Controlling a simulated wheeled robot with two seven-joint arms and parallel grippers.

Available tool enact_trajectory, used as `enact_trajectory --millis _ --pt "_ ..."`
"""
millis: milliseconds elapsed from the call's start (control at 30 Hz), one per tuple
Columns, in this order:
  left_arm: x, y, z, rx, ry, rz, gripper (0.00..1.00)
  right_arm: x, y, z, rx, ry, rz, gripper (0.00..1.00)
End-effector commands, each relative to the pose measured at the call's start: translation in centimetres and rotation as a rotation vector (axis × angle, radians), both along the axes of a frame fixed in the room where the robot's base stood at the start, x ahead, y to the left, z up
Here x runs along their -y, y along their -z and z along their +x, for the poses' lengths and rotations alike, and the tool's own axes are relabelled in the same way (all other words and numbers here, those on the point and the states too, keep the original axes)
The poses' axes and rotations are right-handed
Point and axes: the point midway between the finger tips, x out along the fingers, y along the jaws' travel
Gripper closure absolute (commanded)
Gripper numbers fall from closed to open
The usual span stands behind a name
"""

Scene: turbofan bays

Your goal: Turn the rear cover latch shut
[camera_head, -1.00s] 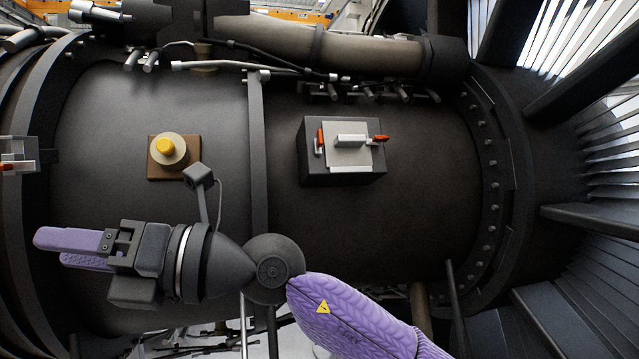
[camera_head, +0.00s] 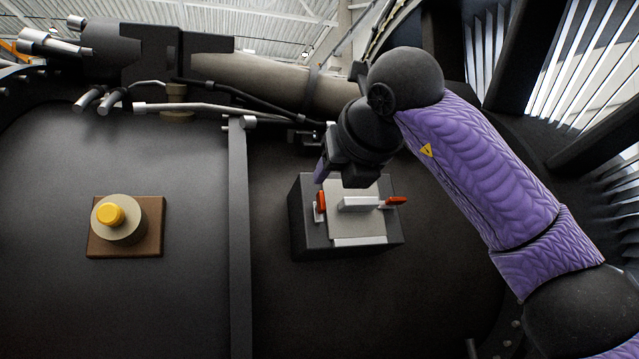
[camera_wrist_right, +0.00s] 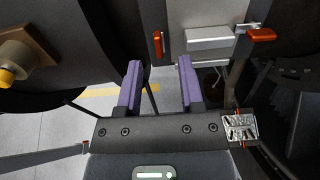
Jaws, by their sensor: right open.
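A dark box (camera_head: 299,225) with a pale cover plate (camera_head: 345,222) is mounted on the engine casing. A red latch handle (camera_head: 322,206) stands upright at the plate's left side, and another red handle (camera_head: 397,200) lies sideways at its right. I cannot tell which is the rear cover latch. My right gripper (camera_head: 321,171) is at the box's upper left edge. In the right wrist view its purple fingers (camera_wrist_right: 158,72) are apart and empty. The left red handle (camera_wrist_right: 157,45) appears beyond them, between their lines, apparently untouched. The right handle (camera_wrist_right: 262,35) is farther right. My left gripper is not seen.
A yellow knob (camera_head: 110,215) on a brown base stands left of the box, beyond a raised casing rib (camera_head: 240,210). Pipes (camera_head: 275,85) run above the box. Fan-like vanes (camera_head: 575,60) are at the right. The casing below the box is clear.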

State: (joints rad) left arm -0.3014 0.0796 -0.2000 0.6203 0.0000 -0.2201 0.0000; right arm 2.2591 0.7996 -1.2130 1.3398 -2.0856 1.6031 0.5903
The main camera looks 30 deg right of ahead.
Motion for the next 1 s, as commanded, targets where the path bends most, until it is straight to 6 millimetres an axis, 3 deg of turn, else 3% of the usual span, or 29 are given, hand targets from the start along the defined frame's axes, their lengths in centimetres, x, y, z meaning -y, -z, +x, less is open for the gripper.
enact_trajectory --millis 100,233,567,667,800,1000 --pt "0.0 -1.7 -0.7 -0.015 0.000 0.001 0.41 0.7 0.6 2.6 -0.005 0.002 0.000 0.51" --pt "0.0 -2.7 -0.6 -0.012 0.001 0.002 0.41 1.1 1.5 4.6 -0.003 0.000 0.000 0.51" --pt "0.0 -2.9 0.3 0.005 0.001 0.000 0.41 1.2 2.3 5.5 0.001 -0.004 -0.001 0.51" --pt "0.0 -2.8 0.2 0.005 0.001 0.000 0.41 1.2 2.3 5.5 0.001 -0.004 -0.001 0.68" --pt "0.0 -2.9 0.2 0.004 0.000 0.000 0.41 1.2 2.3 5.4 0.001 -0.004 -0.001 0.98" --pt "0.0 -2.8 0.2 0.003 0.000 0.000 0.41 1.2 2.2 5.4 0.001 -0.004 0.000 1.00"
